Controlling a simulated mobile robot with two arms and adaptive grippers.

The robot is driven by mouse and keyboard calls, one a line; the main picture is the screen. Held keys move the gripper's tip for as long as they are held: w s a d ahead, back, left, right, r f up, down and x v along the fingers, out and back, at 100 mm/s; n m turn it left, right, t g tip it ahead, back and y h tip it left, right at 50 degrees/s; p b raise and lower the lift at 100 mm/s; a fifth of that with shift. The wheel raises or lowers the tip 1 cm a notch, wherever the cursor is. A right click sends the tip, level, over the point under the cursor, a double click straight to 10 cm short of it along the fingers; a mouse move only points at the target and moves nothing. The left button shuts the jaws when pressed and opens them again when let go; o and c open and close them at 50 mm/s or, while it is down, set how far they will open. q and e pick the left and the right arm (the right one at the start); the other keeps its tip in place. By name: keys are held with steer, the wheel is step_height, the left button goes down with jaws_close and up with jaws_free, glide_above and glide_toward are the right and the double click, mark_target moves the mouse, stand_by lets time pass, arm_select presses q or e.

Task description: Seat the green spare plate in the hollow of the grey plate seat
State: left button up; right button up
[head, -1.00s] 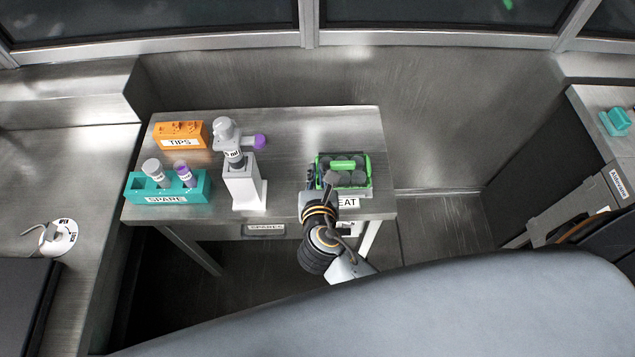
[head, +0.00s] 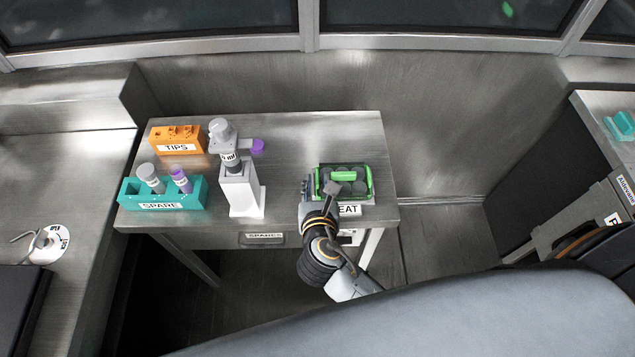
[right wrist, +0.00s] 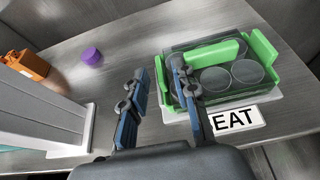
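The green spare plate (head: 367,181) has green ends, clear walls and round wells. In the head view it lies level over the grey plate seat (head: 372,201) at the table's right end. The right wrist view also shows the plate (right wrist: 262,60) and the pale seat rim (right wrist: 170,116). The hollow is hidden under the plate, so full seating cannot be judged. My right gripper (head: 324,187) is at the plate's left end. In the right wrist view its fingers (right wrist: 158,82) stand apart on either side of that green end, with a gap showing. My left gripper is out of view.
Further left are a teal SPARE rack (head: 140,196) with two tubes and an orange TIPS block (head: 190,135). Bare table (head: 285,150) lies between stand and plate.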

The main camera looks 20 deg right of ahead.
steer(key=shift+r, duration=0.2)
steer(key=v, duration=1.2)
steer(key=shift+a+f, duration=0.1)
steer(key=shift+f, duration=0.1)
steer(key=s+d+f+m+g+y, duration=0.1)
steer(key=s+f+m+g, duration=0.2)
steer(key=f, duration=0.8)
steer(key=s+d+f+m+g+y, duration=0.15)
steer(key=f+m, duration=0.25)
steer(key=f, duration=0.8)
steer(key=s+f+m+g, duration=0.3)
steer(key=f+m, duration=0.1)
steer(key=f, duration=0.7)
steer(key=s+d+f+m+g, duration=0.2)
steer(key=s+d+f+m, duration=0.3)
steer(key=s+f+m, duration=0.2)
steer(key=s+d+f+m+g+y, duration=0.1)
steer(key=s+d+f+m, duration=0.5)
steer(key=s+m, duration=0.6)
steer(key=shift+s+f+g, duration=0.2)
steer(key=shift+f+g, duration=0.45)
steer(key=shift+f, duration=0.35)
